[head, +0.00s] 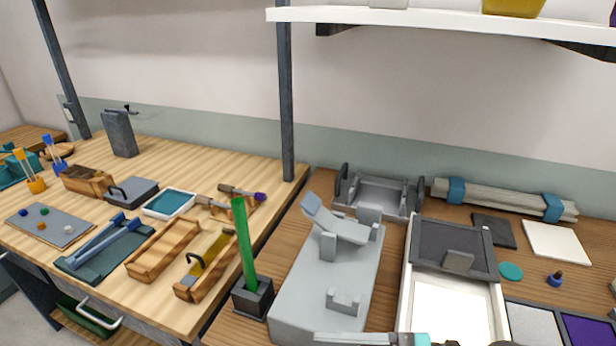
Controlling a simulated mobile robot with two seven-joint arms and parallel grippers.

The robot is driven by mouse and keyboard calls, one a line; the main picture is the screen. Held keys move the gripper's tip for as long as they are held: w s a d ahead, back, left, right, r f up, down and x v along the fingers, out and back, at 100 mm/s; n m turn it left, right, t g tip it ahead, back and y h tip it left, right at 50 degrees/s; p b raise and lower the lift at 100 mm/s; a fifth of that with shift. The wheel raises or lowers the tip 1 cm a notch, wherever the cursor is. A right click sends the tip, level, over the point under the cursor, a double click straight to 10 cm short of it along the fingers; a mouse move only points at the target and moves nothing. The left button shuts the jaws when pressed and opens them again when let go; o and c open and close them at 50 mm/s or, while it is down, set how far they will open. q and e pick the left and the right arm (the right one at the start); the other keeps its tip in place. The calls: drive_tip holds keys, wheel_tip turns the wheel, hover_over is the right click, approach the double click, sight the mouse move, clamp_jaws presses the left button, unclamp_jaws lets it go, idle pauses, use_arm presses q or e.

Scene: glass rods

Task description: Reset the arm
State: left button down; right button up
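No gripper can be made out in the head view. The only thing here that looks like an arm is a light grey tilted lever (335,222) on a grey fixture (325,280), but I cannot tell whether the task means it. The lever's raised end points up and left. A green rod (244,245) stands upright, slightly tilted, in a dark square holder (253,297) left of the fixture. A grey bar with a teal end (375,339) shows at the bottom edge, mostly cut off; I cannot tell what it is.
A white tray (405,300) with a dark grey panel stands right of the fixture. A grey roller stand (378,192) and a bundle of pale rods (505,197) lie behind. The left bench holds wooden trays (165,248) and tools. A white shelf (440,16) hangs above.

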drive_tip(key=s+d+f+n+h, duration=0.1)
drive_tip(key=s+f+n+h, duration=0.5)
drive_tip(key=f+n, duration=0.55)
drive_tip(key=s+d+f+n+t+h, duration=0.1)
drive_tip(key=d+f+n+h, duration=0.1)
drive_tip(key=d+n+h, duration=0.65)
drive_tip(key=s+d+f+m+g+h+b, duration=0.1)
drive_tip(key=d+f, duration=0.1)
drive_tip(key=f, duration=1)
drive_tip(key=s+d+f+m, duration=0.1)
drive_tip(key=f, duration=1)
use_arm(q)
drive_tip(key=shift+w+f+b, duration=0.2)
drive_tip(key=shift+f+b, duration=0.15)
drive_tip(key=shift+f, duration=0.25)
drive_tip(key=shift+w+f+b, duration=0.2)
drive_tip(key=shift+f+b, duration=0.1)
drive_tip(key=shift+f, duration=0.25)
use_arm(e)
drive_tip(key=s+d+f+g, duration=0.1)
drive_tip(key=s+d+f, duration=0.2)
drive_tip(key=s+f, duration=1.2)
drive_tip(key=shift+s+g, duration=0.3)
drive_tip(key=shift+s, duration=0.1)
